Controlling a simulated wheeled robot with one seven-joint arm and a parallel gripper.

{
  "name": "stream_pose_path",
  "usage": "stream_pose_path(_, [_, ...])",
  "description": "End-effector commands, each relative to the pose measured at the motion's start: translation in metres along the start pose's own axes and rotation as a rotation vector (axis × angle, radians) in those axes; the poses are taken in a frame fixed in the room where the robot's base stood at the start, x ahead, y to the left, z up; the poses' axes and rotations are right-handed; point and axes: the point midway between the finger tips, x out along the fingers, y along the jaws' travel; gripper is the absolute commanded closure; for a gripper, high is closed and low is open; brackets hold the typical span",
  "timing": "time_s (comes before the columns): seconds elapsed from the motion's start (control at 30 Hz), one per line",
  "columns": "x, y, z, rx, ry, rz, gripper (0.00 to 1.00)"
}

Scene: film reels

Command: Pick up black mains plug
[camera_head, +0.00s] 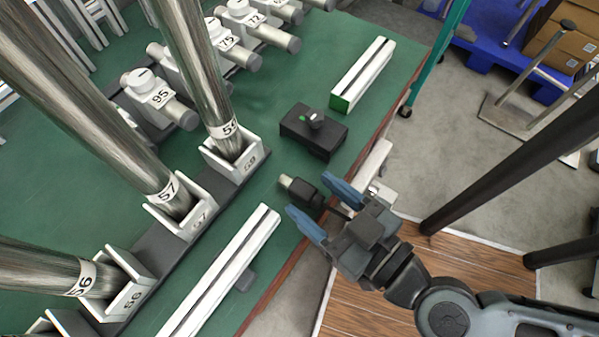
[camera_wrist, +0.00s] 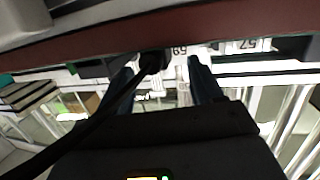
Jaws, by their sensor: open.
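The black mains plug (camera_head: 304,191) is at the green table's right edge, its pale end pointing up-left. My gripper (camera_head: 308,194) is open, with one blue finger on each side of the plug. In the wrist view the plug (camera_wrist: 153,61) shows between the fingertips, nearer the left one, and a black cable runs from it to the lower left. I cannot tell whether either finger touches the plug.
White slotted bars (camera_head: 362,75) lie on the green table (camera_head: 270,60). Metal tubes (camera_head: 205,75) stand in numbered white holders at left. A teal post (camera_head: 433,60) rises at right.

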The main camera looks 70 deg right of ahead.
Motion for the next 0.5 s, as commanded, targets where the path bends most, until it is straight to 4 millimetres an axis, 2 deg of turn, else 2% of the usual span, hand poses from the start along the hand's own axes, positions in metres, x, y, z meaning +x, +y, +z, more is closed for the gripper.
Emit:
stream_pose_path(0.3, [0.042,0.0,0.001,0.001,0.003,0.001,0.35])
stream_pose_path(0.5, [0.047,0.0,0.002,0.0,0.001,-0.001,0.35])
